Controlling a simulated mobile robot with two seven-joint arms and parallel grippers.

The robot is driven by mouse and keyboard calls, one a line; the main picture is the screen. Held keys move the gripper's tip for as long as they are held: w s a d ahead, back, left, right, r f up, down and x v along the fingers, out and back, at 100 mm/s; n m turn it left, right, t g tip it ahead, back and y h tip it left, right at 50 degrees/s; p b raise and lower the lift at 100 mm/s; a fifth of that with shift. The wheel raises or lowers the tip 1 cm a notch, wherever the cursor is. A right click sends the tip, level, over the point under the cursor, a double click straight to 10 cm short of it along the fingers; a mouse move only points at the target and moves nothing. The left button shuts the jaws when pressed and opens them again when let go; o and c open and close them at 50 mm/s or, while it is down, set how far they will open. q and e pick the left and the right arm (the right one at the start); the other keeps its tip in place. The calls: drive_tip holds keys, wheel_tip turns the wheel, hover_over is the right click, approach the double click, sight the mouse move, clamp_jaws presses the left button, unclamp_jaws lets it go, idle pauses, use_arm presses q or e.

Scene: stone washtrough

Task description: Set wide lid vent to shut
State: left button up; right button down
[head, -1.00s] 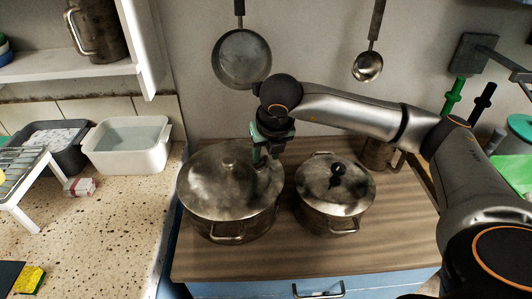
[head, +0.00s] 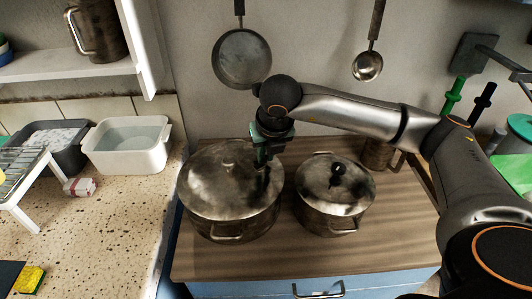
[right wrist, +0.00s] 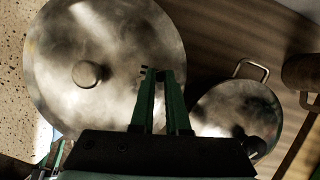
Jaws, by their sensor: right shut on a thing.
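The wide lid (head: 215,185) lies flat on the big pot (head: 207,229) at the left of the wooden counter. It also fills the upper left of the right wrist view (right wrist: 60,45), with its round knob (right wrist: 88,74) left of my fingers. My right gripper (head: 262,163) is over the lid's right part, pointing down. In the right wrist view the green fingers (right wrist: 163,76) are close together on a small dark piece, the vent (right wrist: 149,72), at their tips. The fingers hide most of it, so its setting cannot be read.
A smaller lidded pot (head: 335,195) stands close on the right, with a dark knob. A pan (head: 241,60) and a ladle (head: 367,67) hang on the wall behind. A white basin (head: 128,147) stands on the left worktop. The counter's front is clear.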

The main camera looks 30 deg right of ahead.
use_arm(q)
drive_tip(key=shift+f, duration=0.1)
